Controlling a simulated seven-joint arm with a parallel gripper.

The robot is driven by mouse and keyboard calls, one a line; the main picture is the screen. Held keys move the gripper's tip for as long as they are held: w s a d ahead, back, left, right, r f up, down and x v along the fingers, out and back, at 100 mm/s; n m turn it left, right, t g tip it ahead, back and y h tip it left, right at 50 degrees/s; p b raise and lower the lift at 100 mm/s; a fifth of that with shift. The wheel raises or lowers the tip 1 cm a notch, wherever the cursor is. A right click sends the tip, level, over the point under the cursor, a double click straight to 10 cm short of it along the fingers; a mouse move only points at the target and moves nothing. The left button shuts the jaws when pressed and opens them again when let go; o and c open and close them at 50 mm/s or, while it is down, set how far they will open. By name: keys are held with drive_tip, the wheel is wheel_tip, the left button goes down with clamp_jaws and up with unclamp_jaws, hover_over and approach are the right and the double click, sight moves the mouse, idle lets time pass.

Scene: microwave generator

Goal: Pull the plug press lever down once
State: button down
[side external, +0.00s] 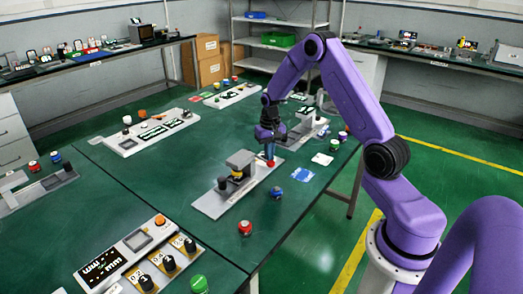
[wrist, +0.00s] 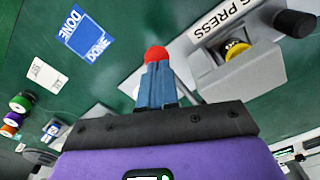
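The plug press (side external: 240,162) is a grey block on a light grey plate at the table's middle. In the wrist view the press (wrist: 225,65) shows at the upper right, with lettering ending in "PRESS" and a yellow round part inside. A black cylinder (wrist: 294,22) sticks out at its far right; I cannot tell if it is the lever's handle. My gripper (side external: 269,156) points down beside the press, its blue fingers together. A red ball (wrist: 157,55) shows at the fingertips (wrist: 156,70), partly hidden by them; I see no clear grip on it.
A blue "DONE" mat (side external: 302,174) and a white card (side external: 322,159) lie to the right. A blue-topped piece (side external: 277,192) and a red-topped piece (side external: 245,228) stand in front. A control panel (side external: 125,258) is at the front left.

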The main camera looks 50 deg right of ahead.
drive_tip(key=shift+f, duration=0.45)
idle(1.4)
wheel_tip(320, 180, up, 10)
idle(1.3)
drive_tip(key=shift+a+r, duration=0.1)
drive_tip(key=s+a+r+n, duration=0.3)
drive_tip(key=s+a+n, duration=0.15)
drive_tip(key=a, duration=0.55)
drive_tip(key=s+a+r+n, duration=0.2)
drive_tip(key=s+a+n, duration=0.25)
drive_tip(key=a, duration=0.65)
drive_tip(key=s+a+n, duration=0.2)
drive_tip(key=s+n, duration=0.2)
drive_tip(key=s, duration=0.8)
drive_tip(key=s+a+r+n, duration=0.1)
drive_tip(key=s+a+n, duration=0.2)
drive_tip(key=s, duration=0.8)
drive_tip(key=n, duration=0.2)
drive_tip(key=shift+s+n, duration=0.3)
drive_tip(key=shift+s, duration=0.1)
